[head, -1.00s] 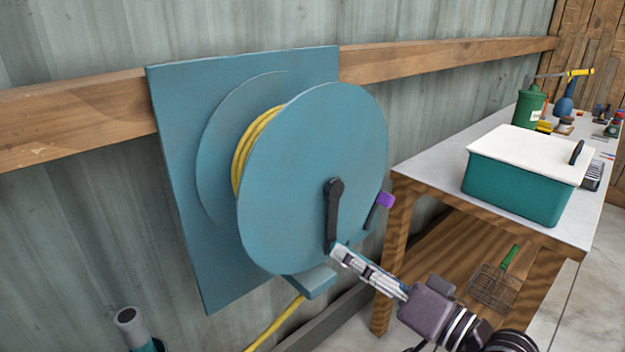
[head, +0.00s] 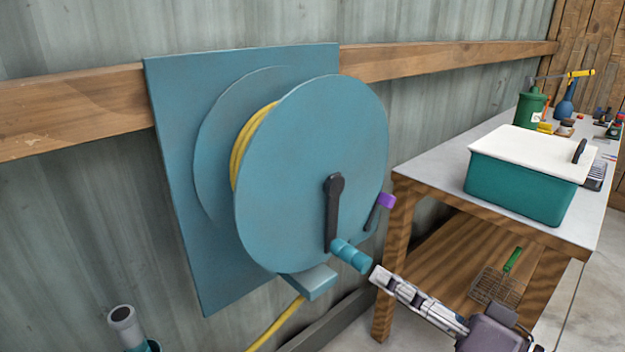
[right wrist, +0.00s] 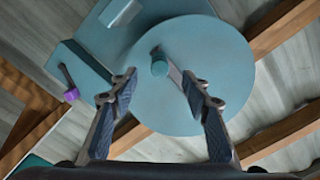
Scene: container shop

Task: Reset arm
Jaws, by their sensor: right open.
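My right gripper (head: 380,279) is open and empty, just to the lower right of the reel's teal crank knob (head: 350,255). There is a gap between the fingertips and the knob. In the right wrist view the open fingers (right wrist: 160,84) point at the teal reel disc (right wrist: 190,100), and the knob (right wrist: 159,66) shows beyond them, between the tips. The black crank arm (head: 333,215) hangs down from the centre of the teal hose reel (head: 285,160). My left gripper is not in the frames.
A yellow hose (head: 275,322) runs from under the reel. A purple-tipped lever (head: 386,201) is at the reel's right. A workbench (head: 425,182) stands at right with a teal box with a white lid (head: 520,190). A grey pipe (head: 124,322) is at lower left.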

